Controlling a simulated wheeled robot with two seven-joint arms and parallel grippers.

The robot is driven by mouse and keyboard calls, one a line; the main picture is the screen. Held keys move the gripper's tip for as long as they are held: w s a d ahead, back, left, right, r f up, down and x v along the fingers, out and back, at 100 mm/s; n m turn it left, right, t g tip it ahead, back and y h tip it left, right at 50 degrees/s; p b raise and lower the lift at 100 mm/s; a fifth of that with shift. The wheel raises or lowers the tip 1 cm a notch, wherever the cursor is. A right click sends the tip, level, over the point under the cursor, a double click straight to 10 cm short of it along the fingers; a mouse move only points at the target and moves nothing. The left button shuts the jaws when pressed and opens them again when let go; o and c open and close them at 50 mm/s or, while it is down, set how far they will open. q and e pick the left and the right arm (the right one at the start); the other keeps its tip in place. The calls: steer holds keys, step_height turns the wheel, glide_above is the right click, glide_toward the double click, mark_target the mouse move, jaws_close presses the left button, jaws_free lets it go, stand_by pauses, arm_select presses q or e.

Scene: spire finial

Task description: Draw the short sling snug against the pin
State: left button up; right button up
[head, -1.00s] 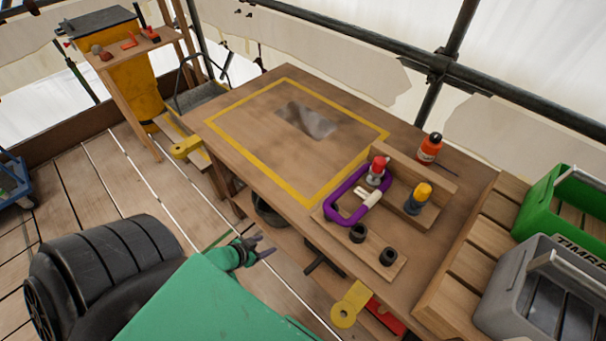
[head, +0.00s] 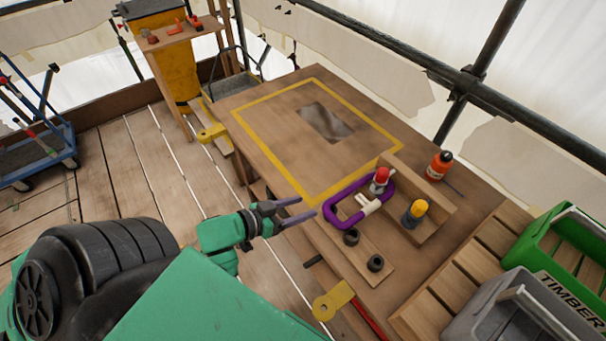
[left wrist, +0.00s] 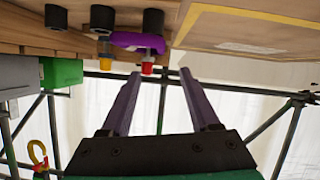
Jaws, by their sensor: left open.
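The purple sling (head: 342,216) lies as a loop on the wooden board on the bench. A cream sleeve (head: 367,206) sits across its near right part. A red-topped pin (head: 379,180) stands at the loop's far right end; whether the sling touches it I cannot tell. A yellow-topped piece (head: 415,212) stands to the right of the loop. My left gripper (head: 305,212) is open and empty, just left of the sling and apart from it. In the left wrist view its fingers (left wrist: 166,95) are spread, with the sling (left wrist: 137,41) beyond them. My right gripper is not in view.
A yellow-taped area (head: 290,150) with a grey patch covers the bench's left part. Green (head: 570,235) and grey (head: 510,310) crates stand at the right.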

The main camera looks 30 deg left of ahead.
mark_target(337, 196)
arm_select(q)
steer(key=x, duration=1.4)
steer(key=shift+w+d+f, duration=0.1)
steer(key=shift+w+f, duration=0.1)
steer(key=shift+w, duration=0.05)
jaws_close()
